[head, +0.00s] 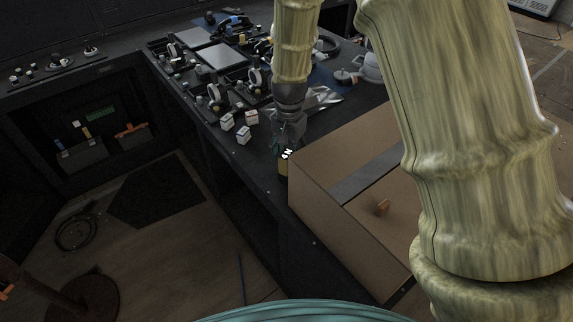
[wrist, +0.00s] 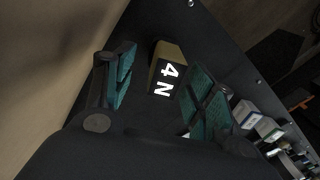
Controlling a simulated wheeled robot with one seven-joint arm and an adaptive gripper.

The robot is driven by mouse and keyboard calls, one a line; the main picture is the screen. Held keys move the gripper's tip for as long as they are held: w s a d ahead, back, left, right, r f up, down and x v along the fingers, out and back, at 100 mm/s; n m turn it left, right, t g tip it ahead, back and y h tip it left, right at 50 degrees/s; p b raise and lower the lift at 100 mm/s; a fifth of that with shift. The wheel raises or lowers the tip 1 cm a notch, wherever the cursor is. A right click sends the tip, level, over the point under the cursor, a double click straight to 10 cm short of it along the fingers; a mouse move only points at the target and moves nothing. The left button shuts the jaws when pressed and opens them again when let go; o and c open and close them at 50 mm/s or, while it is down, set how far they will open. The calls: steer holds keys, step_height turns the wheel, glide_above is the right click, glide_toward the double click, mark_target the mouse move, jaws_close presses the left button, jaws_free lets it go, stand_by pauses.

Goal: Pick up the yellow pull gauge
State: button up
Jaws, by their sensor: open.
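The yellow pull gauge (wrist: 168,52) is a small block with a yellow body and a black face marked "4 N" in white. In the wrist view it lies between and just beyond the fingertips of my open gripper (wrist: 155,85), apart from both teal pads. In the head view the pull gauge (head: 283,165) stands on the dark console top, close to the left side of a cardboard box. My gripper (head: 287,140) points down right above it there and partly hides it.
The large cardboard box (head: 330,205) stands just right of the gauge, and its wall fills the left of the wrist view. Small white boxes (head: 243,135) stand to the left. Behind are console panels with knobs (head: 220,55). The console's front edge is close on the left.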

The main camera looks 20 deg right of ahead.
steer(key=shift+w+a+f+p, duration=0.15)
steer(key=shift+f+p, duration=0.2)
steer(key=shift+f, duration=0.35)
steer(key=shift+w+a+f+p, duration=0.1)
steer(key=shift+f+p, duration=0.25)
steer(key=shift+f, duration=1.6)
jaws_close()
